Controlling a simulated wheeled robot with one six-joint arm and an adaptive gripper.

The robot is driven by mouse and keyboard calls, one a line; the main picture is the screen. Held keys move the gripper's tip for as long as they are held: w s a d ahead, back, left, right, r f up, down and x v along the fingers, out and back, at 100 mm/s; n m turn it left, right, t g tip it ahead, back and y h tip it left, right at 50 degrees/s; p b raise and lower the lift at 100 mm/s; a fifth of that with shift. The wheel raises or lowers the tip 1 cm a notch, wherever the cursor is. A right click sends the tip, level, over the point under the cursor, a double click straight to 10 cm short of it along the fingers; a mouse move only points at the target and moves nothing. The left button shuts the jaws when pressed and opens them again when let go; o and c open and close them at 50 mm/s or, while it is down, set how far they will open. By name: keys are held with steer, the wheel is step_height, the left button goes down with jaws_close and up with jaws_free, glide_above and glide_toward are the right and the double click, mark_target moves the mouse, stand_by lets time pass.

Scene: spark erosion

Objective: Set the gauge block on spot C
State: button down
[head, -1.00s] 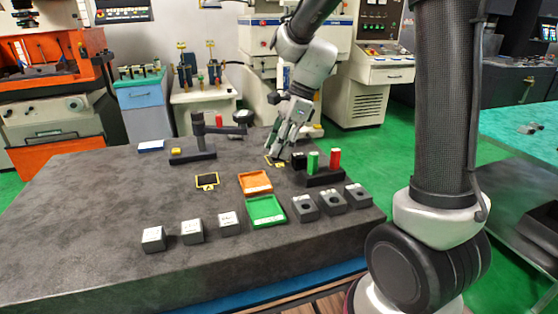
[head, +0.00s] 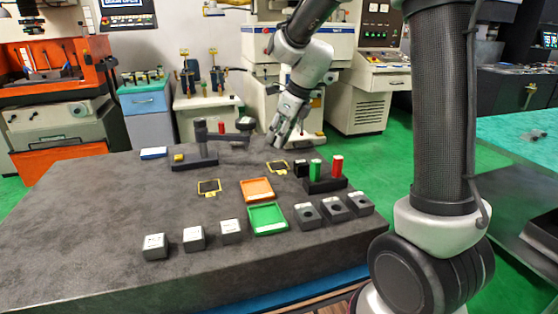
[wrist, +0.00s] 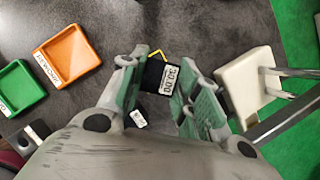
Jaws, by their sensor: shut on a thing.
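The gauge block (wrist: 168,76) is dark with a white label reading 30.00. It sits between the two fingers of my gripper (wrist: 155,85) in the wrist view, and the gripper is shut on it. In the head view my gripper (head: 276,140) hangs above the far part of the dark table, and the block cannot be made out there. A yellow-outlined spot (head: 278,168) lies on the table just below the gripper. Part of a yellow outline shows behind the block in the wrist view. Another yellow-outlined spot (head: 208,187) lies further left. Their letters are too small to read.
An orange tray (head: 257,190) and a green tray (head: 267,219) lie nearer. A dark rack (head: 326,184) with green and red cylinders stands to the right. A dark stand with an arm (head: 195,161) stands at left. Several labelled blocks line the front; the left of the table is clear.

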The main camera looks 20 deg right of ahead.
step_height(320, 180, down, 7)
steer(key=shift+r, duration=0.15)
stand_by(0.4)
steer(key=c, duration=1.3)
jaws_free()
steer(key=v, duration=1.2)
steer(key=s+d+r+n+h, duration=0.1)
steer(key=s+d+n, duration=0.2)
steer(key=s+n, duration=0.6)
steer(key=s+d+r+n+h, duration=0.1)
steer(key=s+d+n, duration=0.2)
steer(key=s+n, duration=0.6)
steer(key=s+d+r+n+t+h, duration=0.1)
steer(key=s+d+n, duration=0.2)
steer(key=s+n, duration=0.6)
